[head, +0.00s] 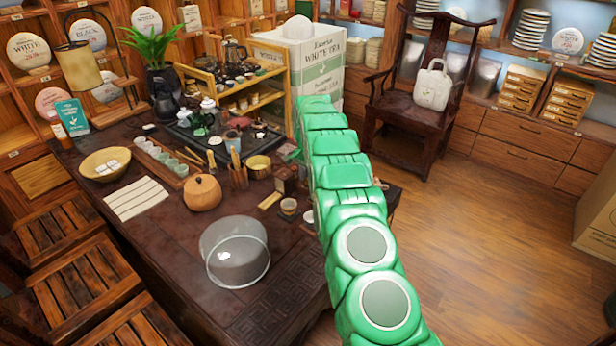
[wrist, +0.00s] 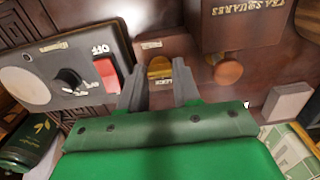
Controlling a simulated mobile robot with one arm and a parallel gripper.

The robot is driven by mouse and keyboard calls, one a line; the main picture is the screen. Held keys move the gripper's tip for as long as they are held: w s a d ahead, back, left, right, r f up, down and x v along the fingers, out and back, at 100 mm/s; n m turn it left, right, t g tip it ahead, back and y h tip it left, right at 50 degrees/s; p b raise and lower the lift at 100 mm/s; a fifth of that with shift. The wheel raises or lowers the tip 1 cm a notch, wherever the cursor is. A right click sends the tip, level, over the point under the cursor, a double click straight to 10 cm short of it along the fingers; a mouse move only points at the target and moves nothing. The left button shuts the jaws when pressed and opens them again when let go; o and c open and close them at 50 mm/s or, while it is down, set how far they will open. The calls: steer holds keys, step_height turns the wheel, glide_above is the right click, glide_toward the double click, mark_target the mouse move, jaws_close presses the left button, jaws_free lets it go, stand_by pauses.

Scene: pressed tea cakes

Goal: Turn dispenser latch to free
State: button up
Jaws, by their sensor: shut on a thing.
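The dispenser (wrist: 240,22) is a dark brown box lettered "TEA SQUARES", seen upside down in the wrist view. Beside it is a brown latch plate (wrist: 178,44) with small pale labels, too blurred to read surely. A brass-coloured latch piece (wrist: 160,68) shows at the plate, between the two dark fingers of my gripper (wrist: 160,76). The fingers are shut on it, with a gap between them as wide as the piece. Which label the latch points to is unclear.
A dark control box (wrist: 75,62) with a black knob and a red OFF switch lies left of the fingers. A round orange-brown piece (wrist: 228,72) is to the right. Cups, a wooden pot (head: 202,193) and a clear dome (head: 235,252) stand on the table (head: 150,235).

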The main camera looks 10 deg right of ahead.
steer(key=shift+n, duration=0.6)
steer(key=o, duration=1.1)
steer(key=shift+c, duration=0.2)
steer(key=shift+r, duration=0.1)
steer(key=shift+r, duration=3.85)
